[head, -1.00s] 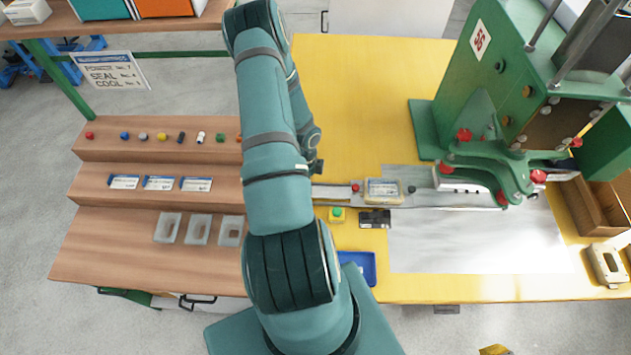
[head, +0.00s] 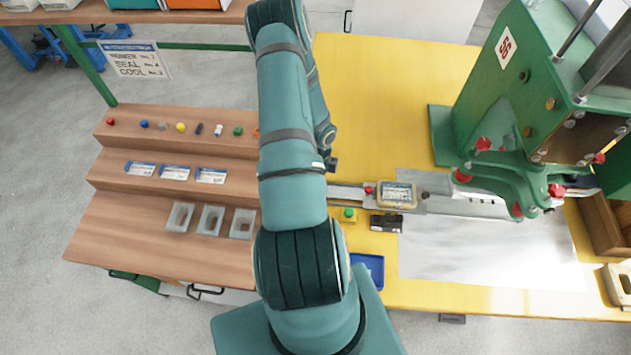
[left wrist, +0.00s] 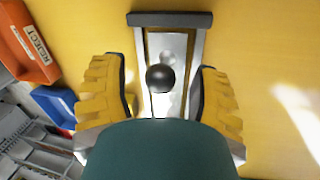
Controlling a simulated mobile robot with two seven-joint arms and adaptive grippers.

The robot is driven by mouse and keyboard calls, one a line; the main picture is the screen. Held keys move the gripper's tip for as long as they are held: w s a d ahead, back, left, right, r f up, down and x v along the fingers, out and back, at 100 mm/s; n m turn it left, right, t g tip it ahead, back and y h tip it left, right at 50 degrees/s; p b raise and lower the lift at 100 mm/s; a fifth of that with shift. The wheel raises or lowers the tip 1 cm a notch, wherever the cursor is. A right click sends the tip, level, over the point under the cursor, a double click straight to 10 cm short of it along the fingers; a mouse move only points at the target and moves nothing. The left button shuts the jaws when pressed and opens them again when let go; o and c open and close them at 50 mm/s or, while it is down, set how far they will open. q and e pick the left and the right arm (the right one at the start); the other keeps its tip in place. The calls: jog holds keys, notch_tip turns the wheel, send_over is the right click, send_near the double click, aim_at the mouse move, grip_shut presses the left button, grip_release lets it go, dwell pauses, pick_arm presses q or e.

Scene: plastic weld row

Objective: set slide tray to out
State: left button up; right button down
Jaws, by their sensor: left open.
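In the head view a metal slide track (head: 345,193) runs left to right toward the green press. A shallow framed tray (head: 397,194) with a labelled insert lies on it, left of the press. A small dark knob (head: 425,195) is just right of it. The left wrist view shows a round black knob (left wrist: 160,78) on a metal slide channel (left wrist: 187,45) with a dark end bar. My left gripper (left wrist: 160,68) is open, its yellow fingers on either side of the knob, with gaps visible. In the head view my arm hides this gripper. My right gripper is not in view.
The green press (head: 510,90) stands right on the yellow table (head: 375,90). A green button (head: 348,214), black box (head: 386,223) and blue tray (head: 368,268) are in front of the track. Wooden steps (head: 130,215) are left. An orange REJECT bin (left wrist: 25,42) shows in the wrist view.

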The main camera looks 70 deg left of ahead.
pick_arm(q)
notch_tip(320, 180, up, 11)
jog(key=w+a, duration=0.1)
jog(key=shift+a+r, duration=0.15)
jog(key=shift+a, duration=0.2)
jog(key=shift+w, duration=0.1)
